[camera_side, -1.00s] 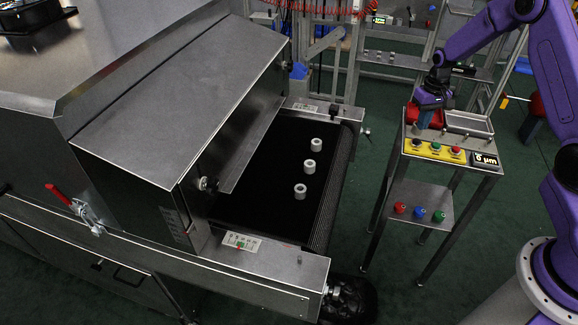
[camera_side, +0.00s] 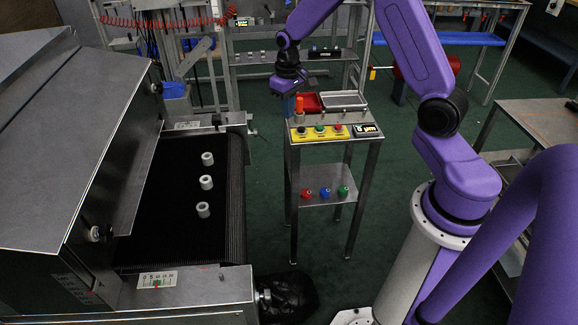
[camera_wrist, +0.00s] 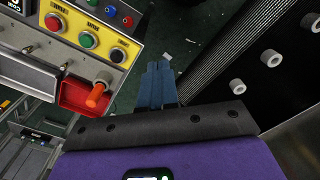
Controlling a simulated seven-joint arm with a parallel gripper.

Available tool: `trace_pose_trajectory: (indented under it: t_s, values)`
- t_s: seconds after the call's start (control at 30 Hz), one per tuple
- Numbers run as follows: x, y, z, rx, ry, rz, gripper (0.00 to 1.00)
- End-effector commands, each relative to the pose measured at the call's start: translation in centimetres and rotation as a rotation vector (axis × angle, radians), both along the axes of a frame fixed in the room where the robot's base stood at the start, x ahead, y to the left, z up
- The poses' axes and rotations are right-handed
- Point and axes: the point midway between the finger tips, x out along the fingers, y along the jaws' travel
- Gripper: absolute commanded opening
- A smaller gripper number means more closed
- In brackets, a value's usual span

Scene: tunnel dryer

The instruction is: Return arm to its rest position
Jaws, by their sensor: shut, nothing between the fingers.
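My gripper (camera_side: 288,106) is at the left end of the small metal stand (camera_side: 360,118) in the side view. In the wrist view its two blue fingers (camera_wrist: 160,72) lie together with nothing between them. In the wrist view the orange cylinder (camera_wrist: 97,96) and the red tray (camera_wrist: 78,97) are left of the fingers, with a clear gap.
The stand carries a yellow button panel (camera_side: 319,132), a display (camera_side: 367,129) and a metal tray (camera_side: 344,99). The dryer's black conveyor (camera_side: 165,220) at left carries three white rings (camera_side: 206,182). A bench (camera_side: 535,118) stands at right. Dark green floor is open between stand and conveyor.

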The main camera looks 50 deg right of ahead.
Motion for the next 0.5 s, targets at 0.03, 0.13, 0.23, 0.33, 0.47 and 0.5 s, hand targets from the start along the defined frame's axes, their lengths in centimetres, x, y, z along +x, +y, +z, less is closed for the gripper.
trace_pose_trajectory:
  t_s: [0.03,0.13,0.23,0.33,0.47,0.5]
  values:
    - [-1.0,2.3,1.3,0.0,-0.005,0.064,0.0]
    - [-3.4,6.2,3.3,0.001,-0.008,0.181,0.0]
    - [-6.4,9.5,5.1,0.002,-0.01,0.297,0.0]
    - [-9.8,12.3,6.7,0.003,-0.013,0.415,0.0]
    - [-14.6,14.9,8.3,0.005,-0.016,0.567,0.0]
    - [-16.1,15.5,8.7,0.006,-0.016,0.614,0.0]
